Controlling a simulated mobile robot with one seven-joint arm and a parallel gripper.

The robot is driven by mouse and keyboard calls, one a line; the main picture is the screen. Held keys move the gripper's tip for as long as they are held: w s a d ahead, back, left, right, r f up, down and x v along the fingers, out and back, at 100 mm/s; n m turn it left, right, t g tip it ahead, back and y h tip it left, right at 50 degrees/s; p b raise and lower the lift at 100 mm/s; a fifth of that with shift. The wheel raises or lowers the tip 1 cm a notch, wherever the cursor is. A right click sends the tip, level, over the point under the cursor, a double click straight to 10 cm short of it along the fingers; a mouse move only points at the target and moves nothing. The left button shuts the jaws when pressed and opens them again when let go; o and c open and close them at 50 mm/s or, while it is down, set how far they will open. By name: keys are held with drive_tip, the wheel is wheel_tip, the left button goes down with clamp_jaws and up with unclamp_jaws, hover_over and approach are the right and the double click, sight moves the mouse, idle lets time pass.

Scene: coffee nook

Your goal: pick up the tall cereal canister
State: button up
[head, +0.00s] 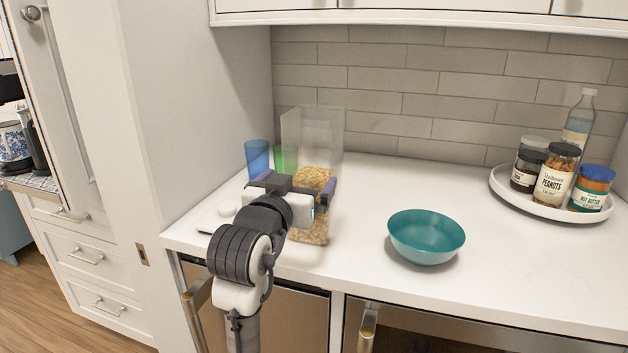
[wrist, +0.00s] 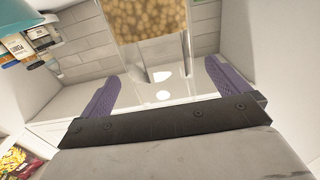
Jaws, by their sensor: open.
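The tall cereal canister (head: 322,125) is a clear upright box on the white counter, with golden cereal in its lower part and a clear empty upper part. My gripper (head: 291,184) is in front of its lower part and hides some of it. In the wrist view, the canister (wrist: 146,20) shows upside down at the top, with its cereal uppermost. The two purple fingers of my gripper (wrist: 160,72) are spread apart and point toward it. I cannot tell whether either finger touches it.
A blue cup (head: 257,156) and a green cup (head: 287,157) stand behind, left of the canister. A teal bowl (head: 427,237) stands to the right. A round white tray (head: 497,181) with jars and a bottle is farther right. Counter between canister and bowl is clear.

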drive_tip(key=p+x, duration=0.1)
drive_tip(key=x, duration=0.7)
drive_tip(key=shift+w+d+f+p, duration=0.1)
drive_tip(key=shift+w+p, duration=0.2)
drive_tip(key=shift+p, duration=0.05)
drive_tip(key=c, duration=1.1)
